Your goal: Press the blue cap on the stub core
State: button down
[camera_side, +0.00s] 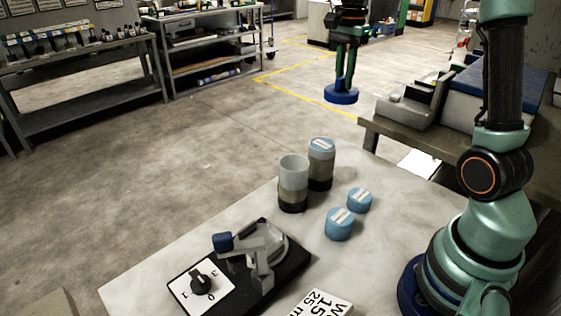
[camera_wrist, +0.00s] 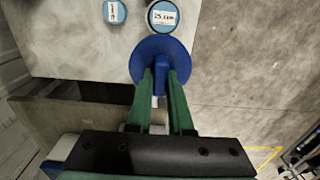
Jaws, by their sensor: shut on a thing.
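My gripper (camera_side: 343,82) is shut on the stem of a dark blue disc (camera_side: 341,95), held flat in the air, high above the cores; it also shows in the wrist view (camera_wrist: 146,57), overlapping the table's edge. A core liner (camera_side: 320,170) stands upright with a light blue labelled cap (camera_side: 322,144) on top; whether the cap is fully seated I cannot tell. Beside it stands a core liner without a cap (camera_side: 293,180), its pale rim upward. Two loose light blue caps (camera_side: 340,224) (camera_side: 359,200) lie on the table, apart from the liners.
A black fixture with a rotary knob (camera_side: 201,283) and a clamp stands at the table's front left. A white block with printed text (camera_side: 322,304) lies at the front edge. A side bench with grey and blue equipment (camera_side: 490,100) is at right.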

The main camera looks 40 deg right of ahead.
jog(key=a, duration=0.6)
send_over(324, 143)
notch_tip(324, 143, down, 4)
jog(key=shift+a+f, duration=0.1)
jog(key=shift+f, duration=3)
jog(key=shift+f, duration=1.25)
jog(key=shift+c, duration=1.3)
grip_release()
jog(key=shift+r, duration=0.1)
